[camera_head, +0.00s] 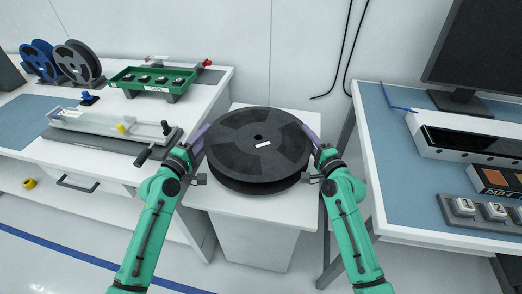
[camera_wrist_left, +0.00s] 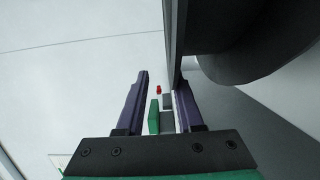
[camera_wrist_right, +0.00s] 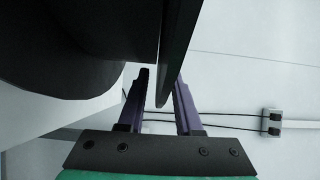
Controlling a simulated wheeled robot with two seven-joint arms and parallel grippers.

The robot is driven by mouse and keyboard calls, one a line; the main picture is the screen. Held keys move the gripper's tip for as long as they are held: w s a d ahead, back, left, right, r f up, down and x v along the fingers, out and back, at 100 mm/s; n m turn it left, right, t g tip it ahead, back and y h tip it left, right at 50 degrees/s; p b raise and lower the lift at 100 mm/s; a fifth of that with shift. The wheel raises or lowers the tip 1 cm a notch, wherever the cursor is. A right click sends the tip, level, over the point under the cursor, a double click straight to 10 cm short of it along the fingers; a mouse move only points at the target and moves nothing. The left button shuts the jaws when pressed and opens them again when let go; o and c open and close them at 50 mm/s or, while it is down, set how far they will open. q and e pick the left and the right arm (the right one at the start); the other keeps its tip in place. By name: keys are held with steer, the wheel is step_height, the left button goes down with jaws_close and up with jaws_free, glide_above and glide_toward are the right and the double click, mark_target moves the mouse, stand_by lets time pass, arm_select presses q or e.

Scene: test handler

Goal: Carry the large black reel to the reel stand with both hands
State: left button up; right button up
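The large black reel (camera_head: 258,146) lies flat on a white pedestal (camera_head: 240,205) in the middle of the head view, with a small white label on top. My left gripper (camera_head: 199,142) is at its left rim and my right gripper (camera_head: 315,142) at its right rim. In the left wrist view, the upper flange (camera_wrist_left: 174,35) reaches between the open fingers, nearer the right one. In the right wrist view, the flange (camera_wrist_right: 176,50) also lies between the open fingers. Both grippers have visible gaps around the flange. I cannot identify the reel stand with certainty.
A left bench holds a blue reel (camera_head: 38,60), a smaller dark reel (camera_head: 78,62), a green tray (camera_head: 150,82) and a lever fixture (camera_head: 110,130). A right bench carries a monitor (camera_head: 480,50) and a white device (camera_head: 465,138). Cables hang on the back wall.

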arm_select(q)
step_height(320, 180, up, 9)
steer(key=shift+a+f, duration=0.1)
arm_select(e)
steer(key=o, duration=0.9)
steer(key=shift+c, duration=0.2)
